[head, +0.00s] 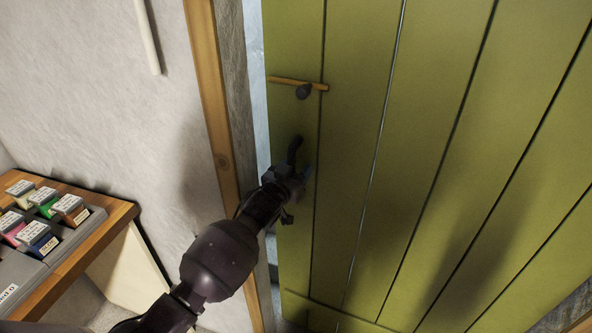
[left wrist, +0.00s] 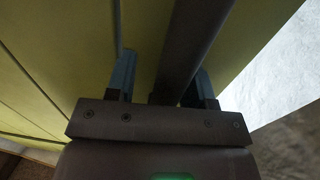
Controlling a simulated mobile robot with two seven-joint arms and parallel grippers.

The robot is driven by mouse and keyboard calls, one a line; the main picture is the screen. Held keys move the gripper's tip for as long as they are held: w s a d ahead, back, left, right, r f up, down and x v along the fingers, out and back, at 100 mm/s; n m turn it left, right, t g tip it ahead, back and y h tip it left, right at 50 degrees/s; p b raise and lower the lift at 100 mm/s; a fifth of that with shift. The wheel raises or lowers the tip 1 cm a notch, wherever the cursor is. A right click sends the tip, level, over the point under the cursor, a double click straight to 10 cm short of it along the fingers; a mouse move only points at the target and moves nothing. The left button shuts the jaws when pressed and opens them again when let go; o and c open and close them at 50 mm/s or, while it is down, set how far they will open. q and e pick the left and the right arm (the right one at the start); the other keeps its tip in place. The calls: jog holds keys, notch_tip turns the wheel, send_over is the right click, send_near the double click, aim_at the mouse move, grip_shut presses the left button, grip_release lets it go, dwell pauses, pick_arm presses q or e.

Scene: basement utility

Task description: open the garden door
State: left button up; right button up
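The green plank door (head: 430,130) fills the right of the head view. A pale strip (head: 256,80) shows between its left edge and the frame, so it looks slightly ajar. A wooden bar with a dark knob (head: 303,91) sits on the door near that edge. Below it is a dark curved handle (head: 294,147). My left gripper (head: 299,172) is at this handle's lower part. In the left wrist view, the fingers of my left gripper (left wrist: 164,80) are spread, with the dark handle (left wrist: 195,40) between them and gaps visible beside it. My right gripper is not in view.
A wooden doorpost (head: 213,100) stands left of the door, beside a pale wall (head: 90,90). A wooden table (head: 100,230) at the left holds a grey tray (head: 65,247) with several small labelled coloured blocks. A white pipe (head: 147,35) hangs on the wall.

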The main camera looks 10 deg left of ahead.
pick_arm(q)
jog(key=shift+s+a, duration=0.1)
jog(key=v, duration=1)
jog(key=shift+s, duration=0.3)
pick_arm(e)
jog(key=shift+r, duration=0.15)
pick_arm(q)
jog(key=shift+a, duration=0.1)
jog(key=shift+c, duration=0.5)
